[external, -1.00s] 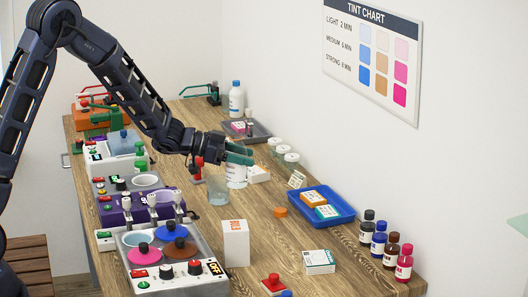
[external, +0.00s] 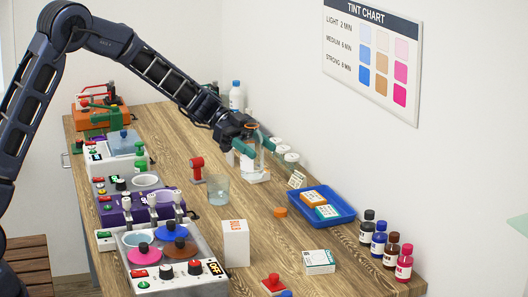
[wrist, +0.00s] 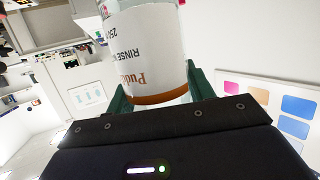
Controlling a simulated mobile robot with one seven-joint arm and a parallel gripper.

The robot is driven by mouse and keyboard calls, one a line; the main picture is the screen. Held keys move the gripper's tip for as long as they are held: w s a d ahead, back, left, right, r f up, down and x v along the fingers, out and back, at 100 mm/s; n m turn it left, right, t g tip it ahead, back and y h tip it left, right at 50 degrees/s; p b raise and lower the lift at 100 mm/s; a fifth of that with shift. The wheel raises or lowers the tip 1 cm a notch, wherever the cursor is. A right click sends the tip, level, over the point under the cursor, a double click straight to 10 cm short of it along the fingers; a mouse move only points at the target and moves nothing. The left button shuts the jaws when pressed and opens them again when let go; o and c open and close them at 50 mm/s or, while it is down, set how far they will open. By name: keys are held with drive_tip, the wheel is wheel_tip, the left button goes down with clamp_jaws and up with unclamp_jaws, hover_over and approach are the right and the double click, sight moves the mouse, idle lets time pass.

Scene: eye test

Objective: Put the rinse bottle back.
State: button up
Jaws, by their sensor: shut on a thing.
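The rinse bottle (wrist: 147,45) has a white label with "RINSE" on it and a brown band near one end. My gripper (external: 256,146) is shut on it, with green fingers on both sides of the bottle in the wrist view. In the external view the bottle (external: 247,162) is partly hidden by the fingers, above or in front of a small white box (external: 258,177). I cannot tell whether it touches the box or the table.
A glass beaker (external: 218,191) and a red-topped item (external: 197,168) stand left of my gripper. White-lidded jars (external: 291,158) line the wall side. A blue tray (external: 341,213) holds small boxes. A blue-capped bottle (external: 236,97) stands behind. Open wood lies right of the beaker.

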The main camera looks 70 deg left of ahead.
wheel_tip(320, 180, down, 18)
drive_tip(key=shift+r, duration=0.1)
idle(0.5)
drive_tip(key=o, duration=1)
drive_tip(key=shift+o, duration=0.2)
